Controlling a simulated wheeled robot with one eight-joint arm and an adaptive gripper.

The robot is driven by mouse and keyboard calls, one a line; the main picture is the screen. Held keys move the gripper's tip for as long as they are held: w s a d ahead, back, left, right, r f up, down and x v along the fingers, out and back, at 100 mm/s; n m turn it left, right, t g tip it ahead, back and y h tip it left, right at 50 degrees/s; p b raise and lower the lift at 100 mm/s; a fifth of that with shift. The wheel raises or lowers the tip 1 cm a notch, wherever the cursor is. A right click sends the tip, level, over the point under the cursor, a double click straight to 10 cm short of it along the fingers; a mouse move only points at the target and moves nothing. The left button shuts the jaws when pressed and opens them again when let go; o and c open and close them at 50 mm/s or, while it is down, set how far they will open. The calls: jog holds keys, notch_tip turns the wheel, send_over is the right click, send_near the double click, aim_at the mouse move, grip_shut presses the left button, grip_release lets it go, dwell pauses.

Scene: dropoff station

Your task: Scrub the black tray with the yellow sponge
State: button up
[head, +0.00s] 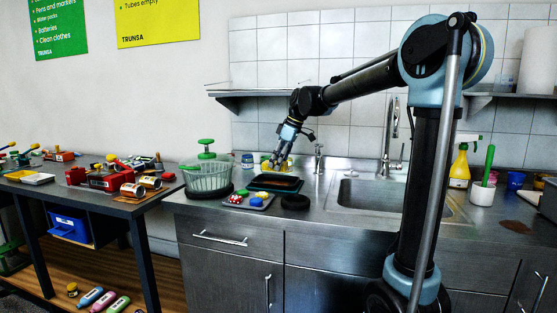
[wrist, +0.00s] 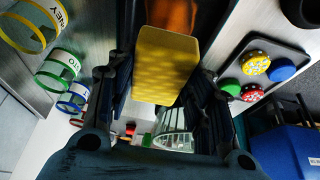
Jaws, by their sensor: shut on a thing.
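The black tray (head: 262,186) lies on the steel counter left of the sink, with a brown patch on its inside. Its dark edge (wrist: 215,25) and the orange-brown patch show at the top of the wrist view. My gripper (head: 276,163) is over the tray's back part, pointing down. It is shut on the yellow sponge (wrist: 165,65), which sits between the fingers in the wrist view. Only a little of the sponge shows in the head view. I cannot tell whether the sponge touches the tray.
A small grey tray (head: 236,203) with red, green, blue and yellow round pieces lies in front. A round black item (head: 296,202) is beside it. A clear basket (head: 209,178) with a green handle stands left, the sink (head: 370,200) right. Several ringed jars (wrist: 60,68) stand close by.

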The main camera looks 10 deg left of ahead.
jog(key=shift+f, duration=2)
jog(key=shift+f, duration=0.65)
jog(key=shift+d, duration=0.15)
jog(key=shift+s+d, duration=0.15)
jog(key=shift+d, duration=0.6)
jog(key=shift+w+a, duration=0.2)
jog(key=shift+a, duration=1.5)
jog(key=shift+s+d, duration=0.2)
jog(key=shift+d, duration=1.55)
jog(key=shift+a, duration=0.15)
